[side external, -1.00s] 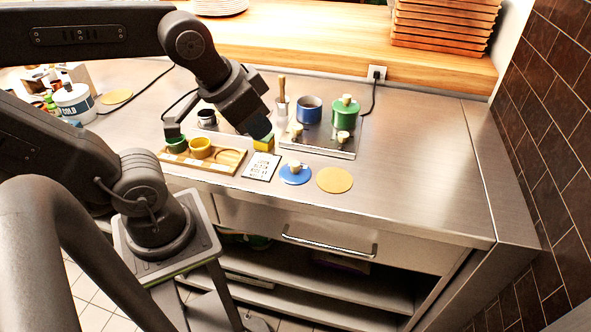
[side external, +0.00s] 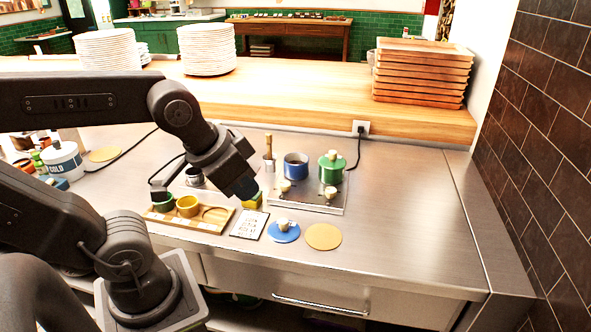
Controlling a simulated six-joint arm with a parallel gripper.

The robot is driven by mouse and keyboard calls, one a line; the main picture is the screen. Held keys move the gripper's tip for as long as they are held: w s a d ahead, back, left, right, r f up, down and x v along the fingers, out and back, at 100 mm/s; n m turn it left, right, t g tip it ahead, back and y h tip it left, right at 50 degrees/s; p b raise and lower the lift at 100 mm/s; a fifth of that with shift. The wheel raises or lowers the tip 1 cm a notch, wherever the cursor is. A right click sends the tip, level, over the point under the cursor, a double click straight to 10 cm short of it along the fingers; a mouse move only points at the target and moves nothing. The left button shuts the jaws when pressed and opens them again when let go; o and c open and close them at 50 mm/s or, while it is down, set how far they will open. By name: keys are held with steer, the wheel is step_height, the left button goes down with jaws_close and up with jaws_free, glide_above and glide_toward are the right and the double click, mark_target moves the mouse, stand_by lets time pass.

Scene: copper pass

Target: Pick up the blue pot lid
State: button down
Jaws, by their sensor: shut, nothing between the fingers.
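The blue pot lid (side external: 283,232) lies flat on the steel counter, with a pale knob on top. It is near the counter's front, left of a tan round mat (side external: 323,237). The blue pot (side external: 296,166) stands open on the hob behind it. My gripper (side external: 247,193) points down, behind and left of the lid and apart from it. It is shut and empty; its fingertips are small and hard to make out. A yellow block (side external: 252,202) shows right below it; I cannot tell whether they touch.
A green lidded pot (side external: 330,170) stands on the hob (side external: 310,200). A wooden tray (side external: 190,217) with small bowls and a printed card (side external: 249,224) lie left of the lid. Stacked wooden trays (side external: 421,72) and plates (side external: 207,50) stand on the back shelf. The counter's right side is clear.

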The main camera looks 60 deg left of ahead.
steer(key=c, duration=0.9)
jaws_free()
steer(key=shift+o, duration=0.2)
steer(key=m+g, duration=0.6)
steer(key=m, duration=1.2)
glide_above(283, 221)
steer(key=f, duration=1.3)
steer(key=shift+w+d+f, duration=0.2)
steer(key=shift+w, duration=0.1)
steer(key=shift+s+a+f, duration=0.1)
steer(key=shift+s+f, duration=0.05)
steer(key=shift+f, duration=1.25)
steer(key=shift+s+a+f, duration=0.1)
steer(key=shift+f, duration=1.3)
